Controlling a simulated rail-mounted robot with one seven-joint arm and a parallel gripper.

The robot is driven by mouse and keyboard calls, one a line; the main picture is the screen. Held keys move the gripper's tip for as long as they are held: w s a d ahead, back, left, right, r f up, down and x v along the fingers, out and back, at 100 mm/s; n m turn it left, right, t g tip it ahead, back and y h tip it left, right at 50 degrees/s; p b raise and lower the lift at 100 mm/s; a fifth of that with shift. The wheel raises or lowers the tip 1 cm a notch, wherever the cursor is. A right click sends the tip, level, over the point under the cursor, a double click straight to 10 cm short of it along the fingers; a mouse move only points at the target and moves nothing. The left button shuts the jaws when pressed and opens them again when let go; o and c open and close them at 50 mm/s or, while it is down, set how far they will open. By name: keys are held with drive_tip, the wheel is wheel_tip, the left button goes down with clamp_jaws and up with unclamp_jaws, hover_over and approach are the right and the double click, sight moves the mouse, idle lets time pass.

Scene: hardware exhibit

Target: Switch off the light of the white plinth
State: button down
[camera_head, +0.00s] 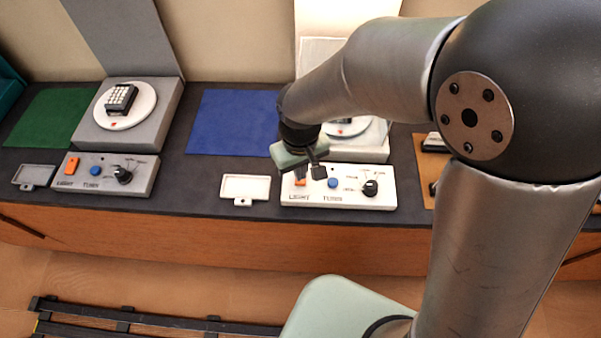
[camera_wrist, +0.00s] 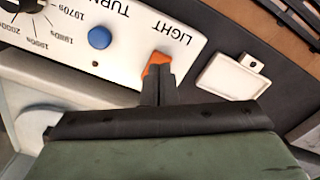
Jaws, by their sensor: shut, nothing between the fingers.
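The white plinth's control panel (camera_head: 345,200) sits at the front of the dark counter, right of centre in the head view. It carries an orange light switch, a blue button (camera_head: 332,183) and a black dial (camera_head: 370,188). In the wrist view the orange light switch (camera_wrist: 157,62) stands by the LIGHT label, beside the blue button (camera_wrist: 100,38). My gripper (camera_wrist: 160,75) is shut and empty, its fingertips at the orange switch and hiding part of it. I cannot tell whether they touch. The white plinth (camera_head: 365,153) is partly hidden behind my arm in the head view.
A grey plinth (camera_head: 160,115) with its own panel (camera_head: 108,183), orange switch and dial stands on the left. A white small tray (camera_head: 246,188) lies left of the white panel. Blue (camera_head: 232,120) and green (camera_head: 48,118) mats lie on the counter.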

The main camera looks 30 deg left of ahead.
drive_tip(key=shift+f+b, duration=0.65)
drive_tip(key=shift+f, duration=0.25)
drive_tip(key=shift+r, duration=0.1)
idle(0.3)
drive_tip(key=shift+r+p, duration=2.45)
drive_tip(key=shift+r, duration=1.05)
drive_tip(key=w+d+r+m, duration=0.1)
drive_tip(key=w+d+r, duration=0.1)
drive_tip(key=d, duration=0.3)
drive_tip(key=w+d+r+m, duration=0.2)
drive_tip(key=d, duration=0.3)
drive_tip(key=s+d+r+m, duration=0.2)
drive_tip(key=s+d+m, duration=0.1)
drive_tip(key=d, duration=0.8)
drive_tip(key=s+d+r+m, duration=0.2)
drive_tip(key=s+d+m, duration=0.2)
drive_tip(key=d, duration=0.8)
drive_tip(key=shift+s+r+m+t, duration=0.2)
drive_tip(key=shift+r+m+t, duration=0.05)
drive_tip(key=shift+m+t, duration=0.05)
